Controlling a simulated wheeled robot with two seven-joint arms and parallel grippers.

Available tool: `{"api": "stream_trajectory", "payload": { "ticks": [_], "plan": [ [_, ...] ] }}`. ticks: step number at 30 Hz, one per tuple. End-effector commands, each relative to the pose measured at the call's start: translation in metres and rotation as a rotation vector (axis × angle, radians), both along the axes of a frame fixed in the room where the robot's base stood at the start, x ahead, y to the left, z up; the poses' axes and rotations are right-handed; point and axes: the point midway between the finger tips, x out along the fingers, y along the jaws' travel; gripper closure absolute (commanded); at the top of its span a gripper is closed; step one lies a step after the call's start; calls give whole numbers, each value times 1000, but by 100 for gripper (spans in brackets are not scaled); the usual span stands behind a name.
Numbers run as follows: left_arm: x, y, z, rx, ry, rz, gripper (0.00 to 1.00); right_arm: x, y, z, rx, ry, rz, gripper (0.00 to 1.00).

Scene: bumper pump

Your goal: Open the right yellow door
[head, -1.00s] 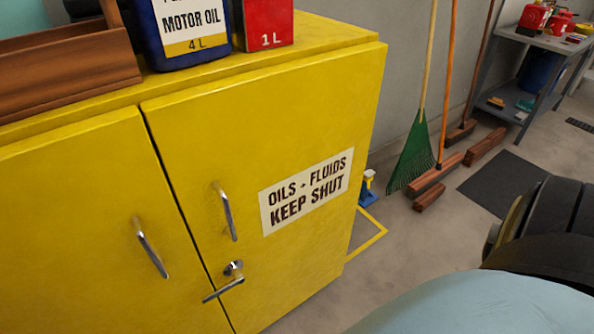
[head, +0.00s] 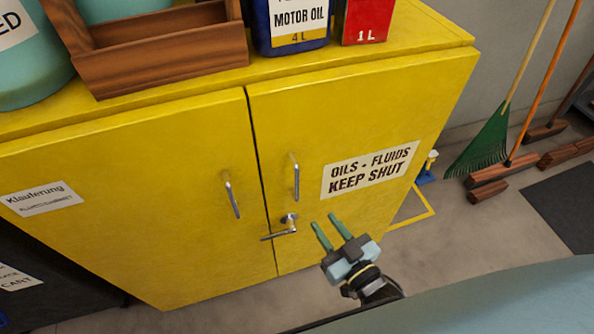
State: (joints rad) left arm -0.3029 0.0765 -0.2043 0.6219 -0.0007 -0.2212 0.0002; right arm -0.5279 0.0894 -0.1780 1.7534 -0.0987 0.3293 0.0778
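The right yellow door (head: 345,110) of the cabinet is shut and carries a white "OILS + FLUIDS KEEP SHUT" label (head: 369,170). A silver upright handle (head: 296,178) is at its left edge, with a lever latch (head: 281,230) below it. The left yellow door (head: 130,190) is also shut and has its own silver handle (head: 231,195). My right gripper (head: 329,230) is open and empty, with two green fingers apart, in front of the right door, to the right of the latch and below the label. My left gripper is not in view.
On the cabinet top stand a wooden tray (head: 165,72), a blue motor oil can (head: 290,48), a red can (head: 364,20) and a teal container (head: 30,65). A green rake (head: 483,145) and wooden-headed brooms lean at the right wall. Some floor (head: 450,235) right of the cabinet is clear.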

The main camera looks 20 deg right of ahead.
Motion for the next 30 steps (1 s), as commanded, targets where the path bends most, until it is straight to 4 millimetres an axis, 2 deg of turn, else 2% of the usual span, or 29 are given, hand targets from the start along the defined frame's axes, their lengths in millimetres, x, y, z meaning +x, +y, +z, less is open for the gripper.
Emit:
{"api": "stream_trajectory", "payload": {
  "ticks": [1, 5, 15, 21, 25, 30],
  "plan": [
    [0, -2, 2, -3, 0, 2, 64, 2, 1, 9, 5, -16, -1, 70],
    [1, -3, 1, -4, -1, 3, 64, 14, 4, 12, 9, -30, -1, 70],
    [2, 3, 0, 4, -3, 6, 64, 82, 20, 12, 8, -27, 0, 70],
    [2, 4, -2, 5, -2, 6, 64, 114, 27, 11, 8, -25, 0, 70],
    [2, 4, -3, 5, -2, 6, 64, 126, 30, 10, 8, -24, 0, 70],
    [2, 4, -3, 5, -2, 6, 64, 131, 31, 10, 7, -22, 0, 70]
  ]
}}
